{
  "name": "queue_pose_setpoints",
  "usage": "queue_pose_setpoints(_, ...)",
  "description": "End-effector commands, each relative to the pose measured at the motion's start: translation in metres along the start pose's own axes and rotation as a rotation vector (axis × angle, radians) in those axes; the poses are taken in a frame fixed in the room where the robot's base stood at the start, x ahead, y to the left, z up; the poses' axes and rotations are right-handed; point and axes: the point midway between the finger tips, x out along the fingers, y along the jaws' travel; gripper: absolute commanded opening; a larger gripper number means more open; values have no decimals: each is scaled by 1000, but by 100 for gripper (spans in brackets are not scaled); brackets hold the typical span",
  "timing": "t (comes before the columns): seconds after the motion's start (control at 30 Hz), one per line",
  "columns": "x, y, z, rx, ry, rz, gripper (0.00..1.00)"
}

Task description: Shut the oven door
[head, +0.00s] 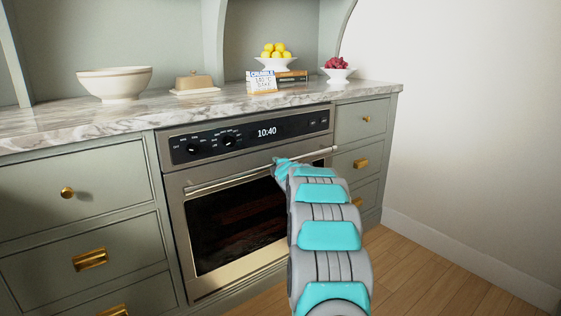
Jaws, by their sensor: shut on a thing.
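The oven door (187,222), steel with a dark glass window, stands upright under the oven's black control panel (255,135). It looks flush or almost flush with the oven front; I cannot tell whether a thin gap is left. The long bar handle (226,178) runs across the door's top. My gripper (279,164), turquoise, is at the handle right of its middle and shut on it. The fingertips are small and partly hidden, and my arm covers the door's right part.
Grey-green drawers with brass pulls flank the oven. The marble counter (225,107) above holds a white bowl (114,84), a butter dish (194,83), books (262,83) and fruit stands. Bare wooden floor (430,275) lies at right, before a white wall.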

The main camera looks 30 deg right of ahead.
Motion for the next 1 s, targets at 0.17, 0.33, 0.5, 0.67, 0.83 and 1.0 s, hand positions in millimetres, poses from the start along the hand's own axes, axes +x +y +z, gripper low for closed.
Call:
queue_pose_setpoints(0.17,2,3,-6,-4,8,6,0)
queue_pose_setpoints(0.33,2,4,-7,-4,9,8,34)
queue_pose_setpoints(0.5,1,4,-5,-3,6,7,54)
queue_pose_setpoints(0.67,1,3,-4,-2,5,6,61)
queue_pose_setpoints(0.83,0,3,-3,-2,4,6,61)
queue_pose_setpoints(1.0,-7,2,-3,-1,3,6,61)
